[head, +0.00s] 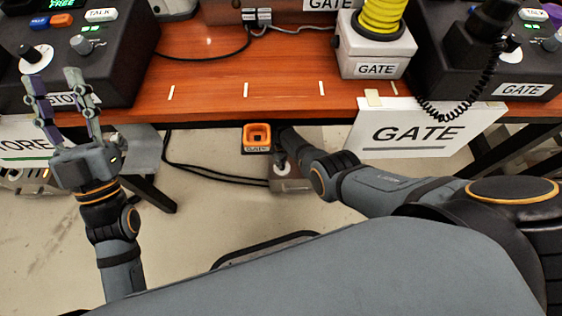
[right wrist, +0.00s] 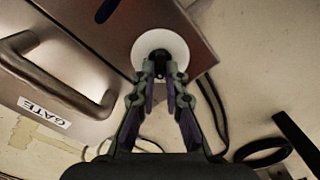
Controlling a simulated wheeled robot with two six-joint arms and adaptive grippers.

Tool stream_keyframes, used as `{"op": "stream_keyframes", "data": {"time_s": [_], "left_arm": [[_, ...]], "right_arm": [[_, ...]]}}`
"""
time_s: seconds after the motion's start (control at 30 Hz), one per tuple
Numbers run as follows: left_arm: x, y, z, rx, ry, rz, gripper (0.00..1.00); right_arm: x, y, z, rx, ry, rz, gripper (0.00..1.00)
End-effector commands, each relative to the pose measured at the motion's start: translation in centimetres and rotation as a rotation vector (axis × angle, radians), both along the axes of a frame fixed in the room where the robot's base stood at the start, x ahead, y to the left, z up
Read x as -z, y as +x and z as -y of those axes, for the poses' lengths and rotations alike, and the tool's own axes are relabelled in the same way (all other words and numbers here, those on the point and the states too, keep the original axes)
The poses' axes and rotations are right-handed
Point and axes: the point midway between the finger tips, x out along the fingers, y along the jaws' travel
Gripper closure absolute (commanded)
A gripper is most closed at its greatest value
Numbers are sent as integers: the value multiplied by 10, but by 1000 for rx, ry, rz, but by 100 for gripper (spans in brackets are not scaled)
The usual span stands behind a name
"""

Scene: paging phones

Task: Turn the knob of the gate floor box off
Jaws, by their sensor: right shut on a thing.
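The gate floor box (right wrist: 75,60) is a grey metal box with a large handle and a GATE label in the right wrist view. Its dark knob (right wrist: 160,62) sits on a white round dial (right wrist: 178,42) near the box's right edge. My right gripper (right wrist: 160,72) is shut on the knob; the fingertips hide part of it. In the head view part of the floor box (head: 292,184) shows on the floor under the desk, and my right arm reaches in there. My left gripper (head: 54,82) is open and empty by the desk's left front edge.
The wooden desk (head: 215,85) carries the dark STORE console (head: 70,70), a GATE box with a yellow coil (head: 376,68) and the GATE console at right. An orange holder (head: 257,138) sits below the desk's front edge. A white GATE sign (head: 415,150) hangs right. Cables lie on the floor.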

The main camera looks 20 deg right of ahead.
Motion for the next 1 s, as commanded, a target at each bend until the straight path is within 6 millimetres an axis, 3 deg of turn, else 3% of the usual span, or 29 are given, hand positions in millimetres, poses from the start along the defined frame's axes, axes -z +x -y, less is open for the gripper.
{"op": "stream_keyframes", "data": {"time_s": [0.17,0.2,0.33,0.77,1.0], "left_arm": [[0,0,0,0,0,1,60],[0,0,0,0,0,1,60],[0,0,0,0,0,2,60],[0,0,0,0,-2,4,60],[0,0,0,-1,-1,3,60]], "right_arm": [[1,-1,0,-1,0,-1,100],[1,-1,0,-1,0,-1,84],[0,0,0,-1,0,-1,66],[-5,1,-1,0,0,1,66],[-35,0,0,1,0,4,66]]}}
